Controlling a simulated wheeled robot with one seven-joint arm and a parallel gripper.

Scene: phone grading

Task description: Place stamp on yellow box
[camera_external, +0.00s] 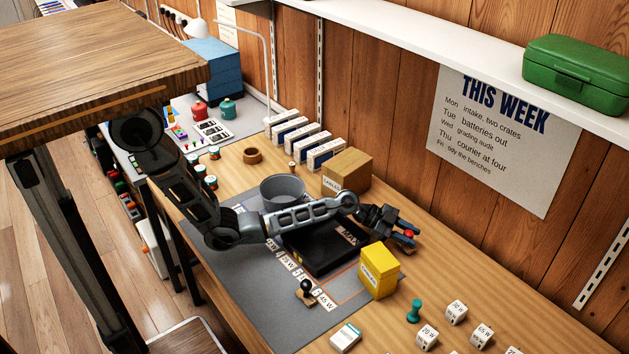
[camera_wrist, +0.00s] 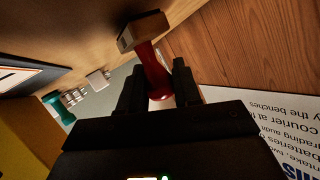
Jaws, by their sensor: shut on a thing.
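A stamp with a red handle (camera_wrist: 153,72) and a wooden base (camera_wrist: 146,28) is between the fingers of my gripper (camera_wrist: 160,92) in the wrist view. My gripper is shut on the handle. In the external view my gripper (camera_external: 406,230) is to the right of and behind the yellow box (camera_external: 379,271), with a bit of red showing at its fingertips. Most of the stamp is hidden there. The yellow box stands upright at the mat's right edge; its side also fills the lower left of the wrist view (camera_wrist: 18,145).
A black tray (camera_external: 318,250) lies under my forearm, with a grey bowl (camera_external: 283,190) behind it. A black-handled stamp (camera_external: 306,289) stands on the grey mat (camera_external: 240,285). A teal stamp-like piece (camera_external: 414,311), white cubes (camera_external: 456,312) and a small white box (camera_external: 346,337) stand in front.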

